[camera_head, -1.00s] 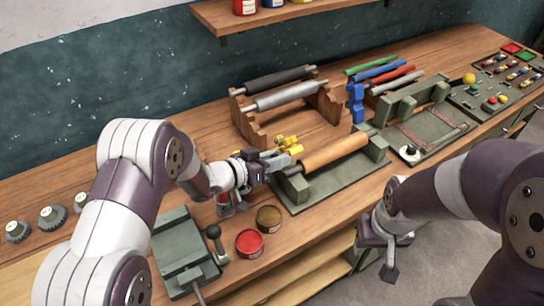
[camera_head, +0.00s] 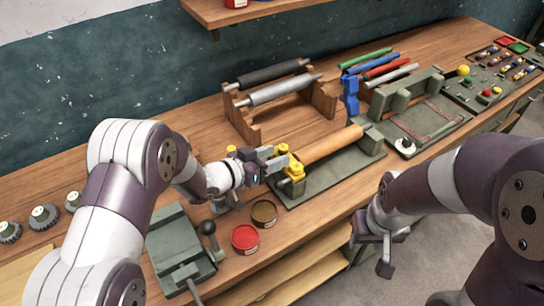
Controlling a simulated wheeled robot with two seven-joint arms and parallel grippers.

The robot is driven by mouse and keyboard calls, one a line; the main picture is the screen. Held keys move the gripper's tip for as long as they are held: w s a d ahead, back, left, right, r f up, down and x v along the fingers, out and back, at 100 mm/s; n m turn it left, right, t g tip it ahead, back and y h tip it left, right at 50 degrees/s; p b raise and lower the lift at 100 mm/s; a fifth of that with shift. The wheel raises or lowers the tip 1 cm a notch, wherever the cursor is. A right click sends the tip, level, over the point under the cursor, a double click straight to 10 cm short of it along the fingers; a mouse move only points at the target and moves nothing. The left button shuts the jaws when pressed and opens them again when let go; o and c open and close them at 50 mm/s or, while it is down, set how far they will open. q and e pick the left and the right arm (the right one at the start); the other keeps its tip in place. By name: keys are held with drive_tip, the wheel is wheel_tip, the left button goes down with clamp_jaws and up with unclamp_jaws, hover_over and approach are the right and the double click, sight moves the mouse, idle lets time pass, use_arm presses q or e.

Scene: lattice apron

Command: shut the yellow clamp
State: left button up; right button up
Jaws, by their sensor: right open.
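The yellow clamp (camera_head: 291,169) is at the left end of the orange-brown roller (camera_head: 332,146), which lies in a green stand (camera_head: 325,176). The clamp lies low over the stand's left end block, around the roller's end. My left gripper (camera_head: 276,160) is right against the clamp's left side, and its fingers partly overlap it. I cannot tell whether its fingers are apart or touch the clamp. My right gripper (camera_head: 384,252) is open and empty, hanging in front of the bench's front edge, away from the clamp.
A wooden rack (camera_head: 240,123) with dark and grey rollers stands behind. A red tin (camera_head: 245,239), a brown tin (camera_head: 264,213) and a green vise-like block (camera_head: 180,250) sit near the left arm. A green framed plate (camera_head: 430,125) is to the right.

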use_arm(q)
drive_tip(key=s+d+r+p, duration=0.5)
drive_tip(key=d+r+p, duration=0.3)
drive_tip(key=d+r, duration=0.2)
drive_tip(key=shift+s+r, duration=0.35)
drive_tip(key=shift+r, duration=0.15)
drive_tip(key=shift+d, duration=0.1)
